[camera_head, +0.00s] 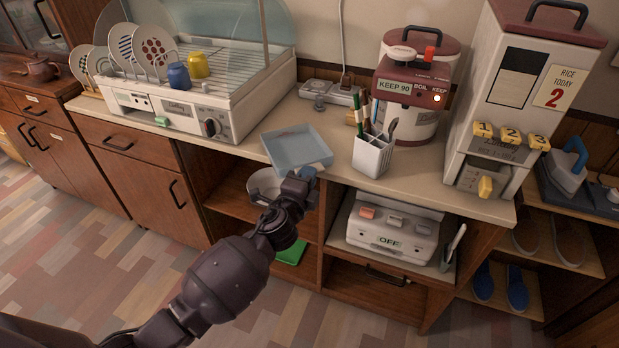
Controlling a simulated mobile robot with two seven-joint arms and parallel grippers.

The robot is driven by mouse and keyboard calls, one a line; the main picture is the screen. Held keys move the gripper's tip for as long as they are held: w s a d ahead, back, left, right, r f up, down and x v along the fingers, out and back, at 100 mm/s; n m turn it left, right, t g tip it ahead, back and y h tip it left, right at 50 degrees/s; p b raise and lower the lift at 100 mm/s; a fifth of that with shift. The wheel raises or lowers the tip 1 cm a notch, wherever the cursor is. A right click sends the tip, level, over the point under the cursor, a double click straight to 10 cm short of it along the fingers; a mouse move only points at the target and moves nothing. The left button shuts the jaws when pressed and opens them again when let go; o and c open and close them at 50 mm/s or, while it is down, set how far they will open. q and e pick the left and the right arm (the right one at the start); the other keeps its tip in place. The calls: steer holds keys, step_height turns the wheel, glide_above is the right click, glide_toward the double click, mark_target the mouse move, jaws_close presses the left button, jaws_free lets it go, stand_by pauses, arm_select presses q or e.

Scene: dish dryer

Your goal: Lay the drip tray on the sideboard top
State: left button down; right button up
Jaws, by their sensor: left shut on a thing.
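The drip tray is a shallow light blue rectangular tray (296,146), seen near the middle of the head view. It is over or on the front part of the beige sideboard top (245,158), between the dish dryer and the white utensil holder; I cannot tell whether it touches the top. My left gripper (300,182) is at the tray's near edge and shut on it. The fingertips are partly hidden by my own wrist. My right gripper is not in view.
The dish dryer (165,112) with plates and cups stands left. A utensil holder (372,155), a red-topped water boiler (412,90) and a rice dispenser (510,100) stand right. Bare top shows around the tray.

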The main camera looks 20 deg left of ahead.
arm_select(q)
steer(key=shift+r, duration=0.1)
steer(key=shift+f, duration=0.25)
steer(key=c, duration=1.2)
jaws_free()
steer(key=shift+o, duration=0.2)
steer(key=shift+r, duration=0.1)
steer(key=s+p, duration=0.1)
steer(key=s, duration=1.1)
steer(key=shift+a, duration=0.2)
